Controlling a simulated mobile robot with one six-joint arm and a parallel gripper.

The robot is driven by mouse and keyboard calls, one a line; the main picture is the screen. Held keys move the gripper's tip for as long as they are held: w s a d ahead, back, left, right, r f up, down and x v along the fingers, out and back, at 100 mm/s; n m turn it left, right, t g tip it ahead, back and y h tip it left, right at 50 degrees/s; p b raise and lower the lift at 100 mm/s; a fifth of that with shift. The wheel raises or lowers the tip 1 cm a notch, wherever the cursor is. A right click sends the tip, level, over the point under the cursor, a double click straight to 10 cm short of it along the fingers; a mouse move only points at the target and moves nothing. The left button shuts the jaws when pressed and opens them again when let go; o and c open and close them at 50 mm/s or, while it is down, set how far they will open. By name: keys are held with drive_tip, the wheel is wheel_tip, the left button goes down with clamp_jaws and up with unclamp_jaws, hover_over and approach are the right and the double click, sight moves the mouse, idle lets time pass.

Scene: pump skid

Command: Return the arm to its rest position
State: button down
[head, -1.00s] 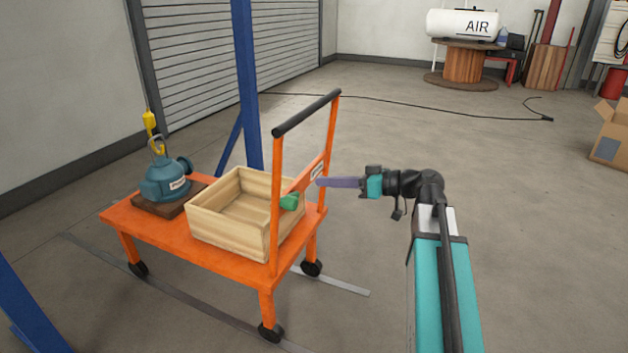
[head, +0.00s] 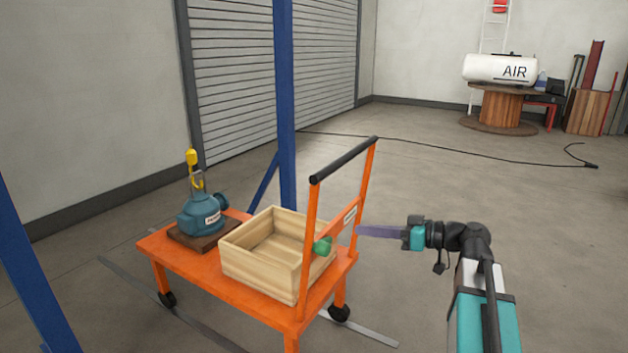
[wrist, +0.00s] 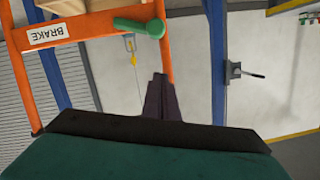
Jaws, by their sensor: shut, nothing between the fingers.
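My gripper (head: 362,231) is at the end of my teal and black arm, at the right of the orange cart (head: 190,272) in the head view. Its purple fingers point left toward the cart's handle frame and are shut with nothing between them. The fingers also show in the wrist view (wrist: 161,98), in front of an orange post. I cannot tell the exact gap between fingertips and frame.
The cart carries a wooden crate (head: 262,268) and a blue-green pump (head: 202,214) below a yellow hook (head: 192,158). Blue posts (head: 286,110) stand around it. An air tank (head: 500,69) sits on a wooden spool at the back. The floor right of my arm is clear.

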drive_tip(key=s+a+f+m+g+p, duration=0.1)
drive_tip(key=s+a+f+g+p, duration=0.25)
drive_tip(key=a+f+p, duration=0.65)
drive_tip(key=s+a+f+m+g+h+p, duration=0.1)
drive_tip(key=s+a+f+g+h+p, duration=0.15)
drive_tip(key=s+f, duration=0.5)
drive_tip(key=s+a+f+m+g+h+p, duration=0.1)
drive_tip(key=s+a+f+g+p, duration=0.2)
drive_tip(key=f, duration=0.8)
drive_tip(key=s+d+f+m+g+h+p, duration=0.1)
drive_tip(key=s+f+g+h+p, duration=0.15)
drive_tip(key=s+f, duration=0.6)
drive_tip(key=s+d+f+m+g+h+p, duration=0.1)
drive_tip(key=s+d+f+g+h+p, duration=0.2)
drive_tip(key=s, duration=1)
drive_tip(key=s+d+f+m+h+b, duration=0.1)
drive_tip(key=s+d+f+m+h, duration=0.2)
drive_tip(key=d, duration=0.5)
drive_tip(key=shift+s+f+t+h, duration=0.2)
drive_tip(key=shift+f+t+h, duration=0.35)
drive_tip(key=shift+h, duration=0.25)
drive_tip(key=shift+d, duration=0.1)
